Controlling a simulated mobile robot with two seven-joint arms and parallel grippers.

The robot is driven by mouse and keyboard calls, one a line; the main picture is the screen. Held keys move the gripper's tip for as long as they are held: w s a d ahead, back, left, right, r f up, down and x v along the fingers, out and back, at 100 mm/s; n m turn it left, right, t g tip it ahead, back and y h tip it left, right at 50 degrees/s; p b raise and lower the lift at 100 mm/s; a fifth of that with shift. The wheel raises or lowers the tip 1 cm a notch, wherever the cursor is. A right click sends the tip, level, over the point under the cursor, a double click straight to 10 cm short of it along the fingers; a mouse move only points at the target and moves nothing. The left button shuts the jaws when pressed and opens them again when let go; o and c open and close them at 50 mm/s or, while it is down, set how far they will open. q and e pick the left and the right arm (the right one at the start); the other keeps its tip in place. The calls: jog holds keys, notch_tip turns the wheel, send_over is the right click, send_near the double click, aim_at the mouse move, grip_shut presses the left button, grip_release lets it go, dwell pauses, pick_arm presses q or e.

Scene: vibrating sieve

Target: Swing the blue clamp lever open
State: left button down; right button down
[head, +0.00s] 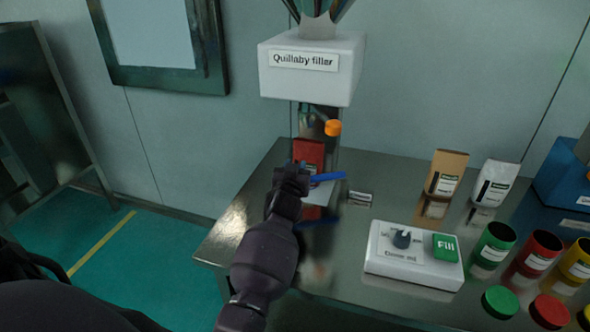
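The blue clamp lever (328,177) sticks out to the right from below the Quillaby filler (311,70), in front of a red pouch (309,152). My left gripper (296,170) is at the lever's left end, in front of the pouch. It hides that end of the lever and the clamp. I cannot tell whether it touches the lever, or whether its fingers are open or shut. My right gripper is not in view.
An orange knob (333,128) sits just above the lever. A white control box (413,256) with a dial and green Fill button stands front right. Brown (446,173) and white (495,183) pouches and several coloured tins (493,248) stand farther right.

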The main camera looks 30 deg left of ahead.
pick_arm(q)
jog(key=c, duration=0.8)
grip_release()
